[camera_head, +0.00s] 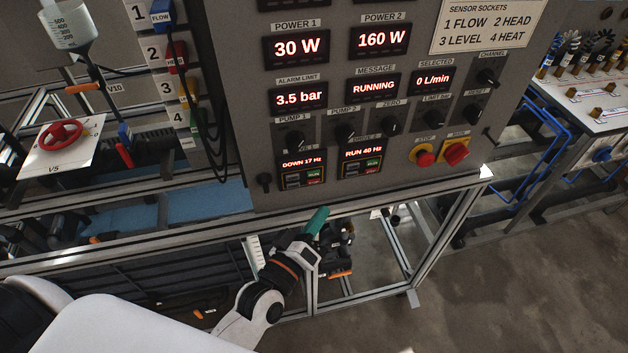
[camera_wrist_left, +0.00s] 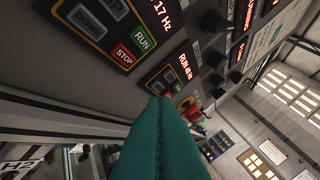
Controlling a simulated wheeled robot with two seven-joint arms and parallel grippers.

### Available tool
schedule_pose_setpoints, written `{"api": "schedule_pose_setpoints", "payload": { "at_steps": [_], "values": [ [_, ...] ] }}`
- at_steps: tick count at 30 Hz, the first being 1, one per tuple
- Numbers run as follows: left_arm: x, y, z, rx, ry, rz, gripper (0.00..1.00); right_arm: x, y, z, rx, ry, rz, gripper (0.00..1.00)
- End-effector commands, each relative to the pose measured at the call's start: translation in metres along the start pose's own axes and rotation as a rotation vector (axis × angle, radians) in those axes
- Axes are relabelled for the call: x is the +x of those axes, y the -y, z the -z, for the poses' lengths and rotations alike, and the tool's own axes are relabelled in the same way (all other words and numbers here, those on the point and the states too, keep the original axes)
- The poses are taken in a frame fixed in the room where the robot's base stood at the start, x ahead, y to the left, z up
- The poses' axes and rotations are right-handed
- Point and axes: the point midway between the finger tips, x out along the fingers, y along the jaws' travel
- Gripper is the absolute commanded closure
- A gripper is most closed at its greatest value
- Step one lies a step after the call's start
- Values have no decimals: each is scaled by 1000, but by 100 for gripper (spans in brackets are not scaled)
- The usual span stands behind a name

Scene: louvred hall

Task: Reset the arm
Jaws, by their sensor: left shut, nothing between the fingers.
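My left gripper (camera_head: 318,218) has teal fingers and points up at the bottom edge of the grey control panel (camera_head: 225,70). In the left wrist view its fingers (camera_wrist_left: 161,105) are pressed together with nothing between them. The fingers are just below the drive 2 display (camera_head: 363,153), which reads RUN 40 Hz. Whether the fingertips touch the panel cannot be told. My right gripper is not in view.
An aluminium frame rail (camera_head: 420,192) runs under the panel, close to my left gripper. A red stop button (camera_head: 424,158) and a red rotary switch (camera_head: 456,153) sit to the right. A red handwheel (camera_head: 61,135) is at the left. Bare floor (camera_head: 520,270) lies at the right.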

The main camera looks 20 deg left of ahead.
Motion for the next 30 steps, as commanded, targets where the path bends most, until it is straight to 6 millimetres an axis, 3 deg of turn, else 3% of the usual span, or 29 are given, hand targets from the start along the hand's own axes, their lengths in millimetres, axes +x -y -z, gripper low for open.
{"api": "schedule_pose_setpoints", "payload": {
  "at_steps": [8,11,14,16,20,26,30],
  "values": [
    [0,-2,2,3,-4,-4,100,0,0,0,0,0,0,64],
    [-1,-18,17,28,-39,-35,100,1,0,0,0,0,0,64],
    [-6,-56,52,86,-122,-105,100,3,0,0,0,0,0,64],
    [-15,-92,84,144,-204,-169,100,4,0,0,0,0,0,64],
    [-45,-159,142,256,-374,-283,100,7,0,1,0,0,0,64],
    [-123,-258,221,420,-669,-442,100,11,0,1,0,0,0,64],
    [-202,-318,264,527,-907,-536,100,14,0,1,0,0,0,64]
  ]
}}
